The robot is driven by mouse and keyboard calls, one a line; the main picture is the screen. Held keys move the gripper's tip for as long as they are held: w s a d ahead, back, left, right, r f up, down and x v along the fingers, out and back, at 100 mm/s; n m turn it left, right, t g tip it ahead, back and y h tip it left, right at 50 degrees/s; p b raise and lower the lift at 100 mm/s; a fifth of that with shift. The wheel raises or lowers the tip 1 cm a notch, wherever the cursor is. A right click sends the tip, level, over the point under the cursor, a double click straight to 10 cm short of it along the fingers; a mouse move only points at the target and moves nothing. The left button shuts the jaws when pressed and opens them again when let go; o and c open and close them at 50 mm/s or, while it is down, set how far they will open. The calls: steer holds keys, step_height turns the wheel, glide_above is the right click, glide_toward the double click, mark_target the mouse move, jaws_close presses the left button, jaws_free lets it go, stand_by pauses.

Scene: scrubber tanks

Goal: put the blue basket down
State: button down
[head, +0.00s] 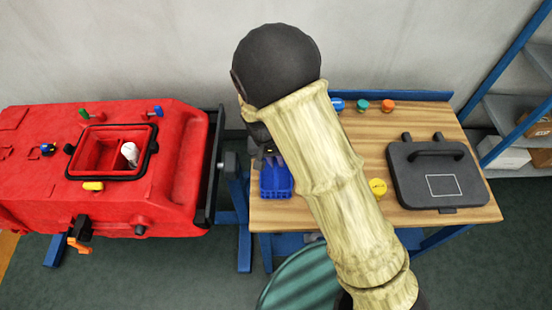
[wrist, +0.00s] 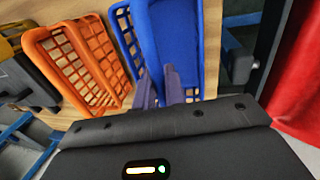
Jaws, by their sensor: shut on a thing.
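The blue basket (head: 276,182) is at the left end of the wooden workbench, below my gripper (head: 269,158). In the wrist view the blue basket (wrist: 182,38) shows its lattice side and smooth inside. My gripper (wrist: 161,84) is shut on the basket's near wall, one purple-grey finger on each side. The basket looks tilted in the wrist view. I cannot tell whether its bottom touches the bench top.
An orange basket (wrist: 82,62) stands beside it in the wrist view. On the workbench (head: 470,200) lie a dark lid (head: 438,175), a yellow disc (head: 377,187) and several small caps. A red scrubber machine (head: 180,170) with an open tank stands left. My arm hides the bench's middle.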

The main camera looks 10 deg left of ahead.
steer(key=shift+f, duration=0.15)
steer(key=c, duration=1.5)
jaws_free()
steer(key=shift+o, duration=0.2)
step_height(320, 180, up, 12)
steer(key=a+b, duration=0.2)
steer(key=shift+s+a, duration=0.15)
steer(key=shift+s, duration=0.15)
